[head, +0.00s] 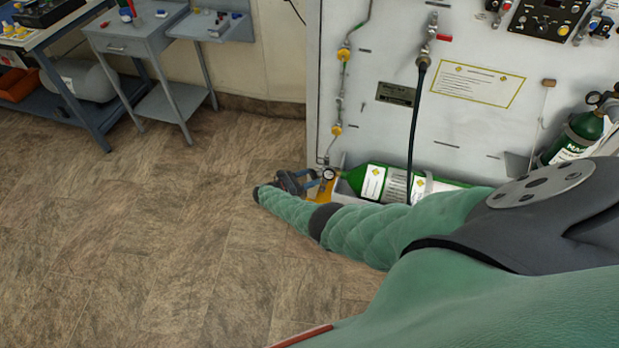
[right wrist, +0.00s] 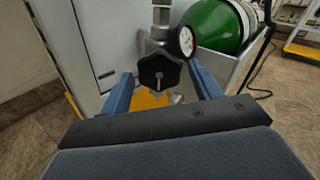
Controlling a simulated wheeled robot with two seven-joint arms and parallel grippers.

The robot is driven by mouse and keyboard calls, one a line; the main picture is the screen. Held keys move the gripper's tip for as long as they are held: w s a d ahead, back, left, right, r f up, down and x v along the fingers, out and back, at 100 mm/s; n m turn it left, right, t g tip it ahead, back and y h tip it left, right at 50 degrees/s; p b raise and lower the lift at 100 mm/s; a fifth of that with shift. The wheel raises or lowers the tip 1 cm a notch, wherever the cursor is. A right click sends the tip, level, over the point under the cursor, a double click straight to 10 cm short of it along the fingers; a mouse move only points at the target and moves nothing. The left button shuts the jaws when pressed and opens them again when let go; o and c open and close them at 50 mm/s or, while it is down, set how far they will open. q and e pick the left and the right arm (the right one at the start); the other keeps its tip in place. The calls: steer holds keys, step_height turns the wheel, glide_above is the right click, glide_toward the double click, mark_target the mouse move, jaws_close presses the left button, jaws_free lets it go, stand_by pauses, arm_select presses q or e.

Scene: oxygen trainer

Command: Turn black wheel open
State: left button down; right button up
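The black wheel (right wrist: 159,73) is a lobed knob in the right wrist view, below a metal fitting and beside a round gauge (right wrist: 186,41). My right gripper (right wrist: 163,80) is open, with one blue finger on each side of the wheel. Gaps show between the fingers and the wheel, so I see no grip on it. In the head view my right gripper (head: 308,183) is small, low by the panel's left edge, and hides the wheel there. The green cylinder (head: 362,181) lies on its side just right of it. My left gripper is not in view.
The white panel (head: 380,120) with pipes and a black hose (head: 416,110) stands behind the cylinder. A yellow part (right wrist: 148,101) shows below the wheel. Grey workbenches (head: 125,40) stand at the back left. The floor (head: 130,240) at left is clear.

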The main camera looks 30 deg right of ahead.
stand_by(0.3)
steer(key=shift+w+a, duration=0.1)
steer(key=shift+a, duration=0.25)
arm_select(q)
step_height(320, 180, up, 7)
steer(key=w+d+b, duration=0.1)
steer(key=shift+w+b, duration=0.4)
arm_select(e)
steer(key=a, duration=0.7)
steer(key=shift+w, duration=0.45)
